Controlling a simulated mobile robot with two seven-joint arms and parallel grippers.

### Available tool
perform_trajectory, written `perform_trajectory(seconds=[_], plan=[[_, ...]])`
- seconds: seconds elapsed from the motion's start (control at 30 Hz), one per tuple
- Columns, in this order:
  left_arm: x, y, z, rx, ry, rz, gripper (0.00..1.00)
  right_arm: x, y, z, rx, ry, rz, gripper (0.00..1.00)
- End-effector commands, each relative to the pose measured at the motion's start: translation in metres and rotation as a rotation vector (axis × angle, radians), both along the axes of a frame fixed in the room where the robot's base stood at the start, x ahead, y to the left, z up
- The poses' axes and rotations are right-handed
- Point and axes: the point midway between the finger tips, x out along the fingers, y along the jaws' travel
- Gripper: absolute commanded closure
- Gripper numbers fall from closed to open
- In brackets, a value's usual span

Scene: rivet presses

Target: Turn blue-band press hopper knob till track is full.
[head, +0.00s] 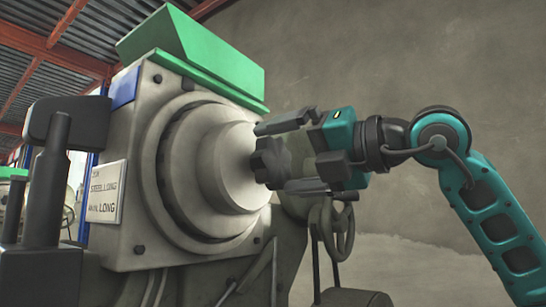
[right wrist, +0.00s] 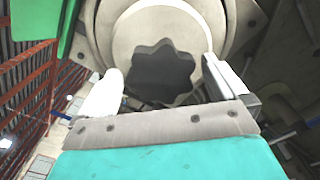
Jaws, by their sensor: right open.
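The press (head: 130,235) has a blue band (head: 125,90) at its upper left corner and a green hopper (head: 195,50) on top. A dark lobed knob (head: 262,165) sits at the end of its round pale hub (head: 225,165). My right gripper (head: 270,157) is open at the knob, one finger above it and one below. In the right wrist view the knob (right wrist: 163,73) shows between the two fingers (right wrist: 165,88); I cannot tell whether they touch it. The track's fill is not visible. My left gripper is out of view.
A sign plate (head: 107,193) with "STEEL LONG" is on the press face. A handwheel (head: 338,230) stands below my right gripper. Another machine with a green top (head: 14,172) shows at far left. The grey wall side at right is open.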

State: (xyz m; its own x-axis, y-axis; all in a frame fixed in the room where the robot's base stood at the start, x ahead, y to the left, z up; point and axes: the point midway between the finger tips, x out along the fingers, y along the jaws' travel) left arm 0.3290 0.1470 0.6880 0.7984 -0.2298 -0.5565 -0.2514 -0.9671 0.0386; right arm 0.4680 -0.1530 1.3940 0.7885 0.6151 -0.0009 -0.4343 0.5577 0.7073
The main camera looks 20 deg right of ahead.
Motion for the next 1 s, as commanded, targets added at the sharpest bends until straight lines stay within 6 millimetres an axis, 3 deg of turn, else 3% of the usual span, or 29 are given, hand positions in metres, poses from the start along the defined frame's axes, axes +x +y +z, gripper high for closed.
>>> perform_trajectory(seconds=[0.2, 0.53, 1.0], plan=[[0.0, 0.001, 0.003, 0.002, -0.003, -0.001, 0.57, 0.018, 0.014, 0.0, 0.0, 0.0, 0.0, 0.0], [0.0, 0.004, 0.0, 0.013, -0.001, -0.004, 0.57, 0.021, 0.016, 0.0, 0.0, -0.002, 0.0, 0.0], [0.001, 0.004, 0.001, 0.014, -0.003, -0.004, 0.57, 0.02, 0.016, 0.0, 0.001, -0.001, 0.0, 0.44]])
